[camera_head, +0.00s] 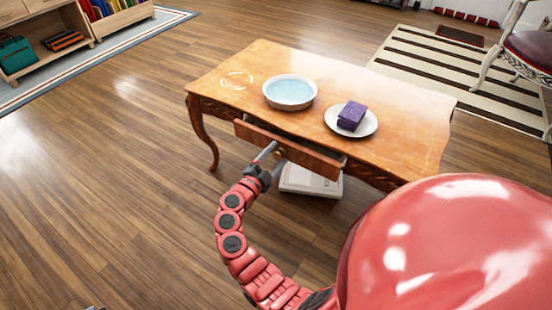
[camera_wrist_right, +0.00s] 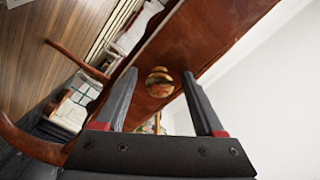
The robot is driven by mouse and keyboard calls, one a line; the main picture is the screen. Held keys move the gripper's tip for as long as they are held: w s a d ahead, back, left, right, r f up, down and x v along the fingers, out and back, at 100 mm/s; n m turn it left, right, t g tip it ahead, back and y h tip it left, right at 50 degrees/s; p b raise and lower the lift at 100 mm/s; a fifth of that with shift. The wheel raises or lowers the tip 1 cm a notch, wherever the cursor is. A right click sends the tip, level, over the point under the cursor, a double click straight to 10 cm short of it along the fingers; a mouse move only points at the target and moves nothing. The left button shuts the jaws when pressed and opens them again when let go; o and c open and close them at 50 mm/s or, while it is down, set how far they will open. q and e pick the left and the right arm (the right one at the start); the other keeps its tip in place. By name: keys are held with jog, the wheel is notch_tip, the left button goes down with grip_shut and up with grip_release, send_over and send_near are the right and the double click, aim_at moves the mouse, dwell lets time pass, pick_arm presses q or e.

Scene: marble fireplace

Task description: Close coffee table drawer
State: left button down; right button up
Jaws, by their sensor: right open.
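The wooden coffee table (camera_head: 415,105) stands ahead of me. Its drawer (camera_head: 310,160) is partly open, with the front board standing out from the table and a dark gap behind it. My right gripper (camera_head: 273,152) is at the drawer front, by the round brass knob (camera_head: 280,153). In the right wrist view, the gripper (camera_wrist_right: 159,75) is open, and the knob (camera_wrist_right: 160,84) shows between its two fingers, apart from both. The drawer front (camera_wrist_right: 205,50) runs across that view. Whether the fingertips touch the board cannot be told.
A bowl of light blue content (camera_head: 290,92) and a plate (camera_head: 365,124) with a purple block (camera_head: 352,115) stand on the table. A white box-like object (camera_head: 310,182) is under the drawer. Wooden floor lies clear at the left. A chair (camera_head: 525,50) is at the right.

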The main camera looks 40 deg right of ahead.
grip_shut()
dwell(0.3)
dwell(1.1)
